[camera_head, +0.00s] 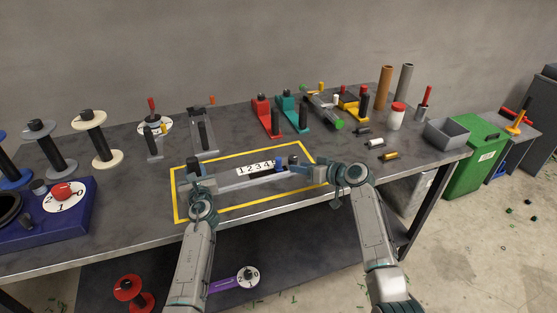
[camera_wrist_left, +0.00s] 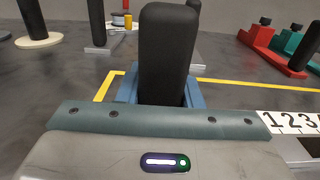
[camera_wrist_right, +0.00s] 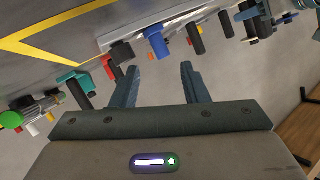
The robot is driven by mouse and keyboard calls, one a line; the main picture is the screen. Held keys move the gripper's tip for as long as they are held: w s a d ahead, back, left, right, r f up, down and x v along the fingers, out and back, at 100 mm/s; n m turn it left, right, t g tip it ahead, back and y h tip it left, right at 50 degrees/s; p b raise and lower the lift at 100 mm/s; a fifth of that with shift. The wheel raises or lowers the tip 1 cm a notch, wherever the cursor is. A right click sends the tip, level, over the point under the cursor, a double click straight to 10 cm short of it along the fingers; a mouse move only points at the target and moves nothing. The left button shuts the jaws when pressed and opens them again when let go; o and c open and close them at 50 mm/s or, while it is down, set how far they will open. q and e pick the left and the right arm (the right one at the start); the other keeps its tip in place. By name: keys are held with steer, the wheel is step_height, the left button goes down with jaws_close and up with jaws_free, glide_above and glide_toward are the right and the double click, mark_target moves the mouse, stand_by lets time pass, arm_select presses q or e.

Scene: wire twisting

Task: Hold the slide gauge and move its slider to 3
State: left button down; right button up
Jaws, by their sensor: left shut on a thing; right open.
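The slide gauge (camera_head: 236,183) is a grey metal bar with a white strip numbered 1 to 5 (camera_head: 258,168), inside the yellow outline on the table. My left gripper (camera_head: 196,176) is shut on its upright black handle at the left end; the handle (camera_wrist_left: 166,55) stands between the fingers in the left wrist view. The blue slider (camera_head: 280,164) sits near the 5 end; it also shows in the right wrist view (camera_wrist_right: 157,42). A dark block is at the gauge's right end. My right gripper (camera_head: 301,169) is open and empty, close to that end.
The yellow outline (camera_head: 178,205) frames the gauge. Red (camera_head: 262,115) and teal (camera_head: 290,112) stands are behind it. Spools and a blue dial box (camera_head: 60,215) are to the left. Small cylinders and a grey bin (camera_head: 447,134) are to the right.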

mark_target(279, 159)
steer(key=n+g, duration=0.1)
steer(key=w+d+r+n, duration=0.1)
steer(key=n, duration=0.1)
steer(key=d+r+n+g+y, duration=0.1)
steer(key=n, duration=0.1)
steer(key=shift+w+r+g, duration=0.1)
steer(key=shift+w+g, duration=0.2)
steer(key=w+a+f, duration=0.1)
steer(key=a, duration=0.2)
steer(key=w+a+f+n, duration=0.1)
steer(key=w+a, duration=0.1)
steer(key=a, duration=0.1)
steer(key=w+a+f+n+g, duration=0.1)
steer(key=w+a, duration=0.1)
steer(key=a, duration=0.1)
steer(key=shift+a+f, duration=0.15)
steer(key=shift+f, duration=0.2)
